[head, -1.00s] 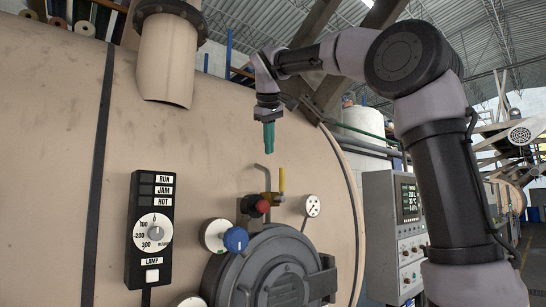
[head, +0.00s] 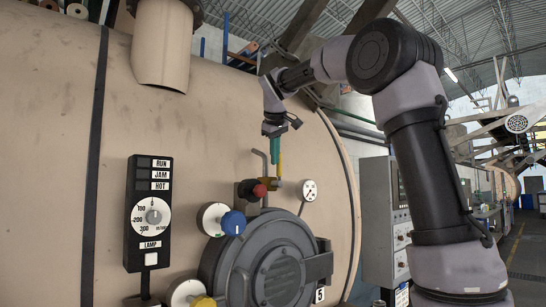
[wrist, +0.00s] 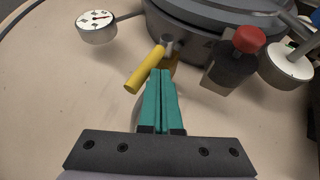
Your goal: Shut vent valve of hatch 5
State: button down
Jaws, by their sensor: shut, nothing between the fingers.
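Hatch 5 (head: 212,262) is a round grey door on the beige vessel, with a "5" plate (head: 320,295) at its lower right. Above it sits a brass valve with a yellow lever (head: 281,163), which stands upright in the head view. My gripper (head: 275,160) points down with its green fingers pressed together, directly beside the lever. In the wrist view the closed fingertips (wrist: 160,72) lie just right of the yellow lever (wrist: 143,72) and hide part of the brass body. Whether they touch the lever I cannot tell.
A red knob (head: 260,190) on a dark block sits left of the valve, with a blue-knobbed fitting (head: 233,223) below. A small gauge (head: 309,190) is to the right. A control cabinet (head: 378,215) stands further right.

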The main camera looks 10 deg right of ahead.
jog(key=shift+w+d+r+y, duration=0.15)
jog(key=shift+w+d+y, duration=0.05)
jog(key=shift+d+y, duration=0.15)
dwell(0.3)
jog(key=shift+w+d+r+m+g+y, duration=0.1)
jog(key=shift+w+d+m+g+y, duration=0.3)
jog(key=shift+d+g+y, duration=0.25)
jog(key=w+d+f+m+g+y, duration=0.4)
jog(key=d+y, duration=0.4)
jog(key=y, duration=0.5)
jog(key=shift+w+d+f+g, duration=0.45)
jog(key=shift+f+g, duration=0.6)
jog(key=shift+f, duration=0.3)
jog(key=shift+a, duration=0.1)
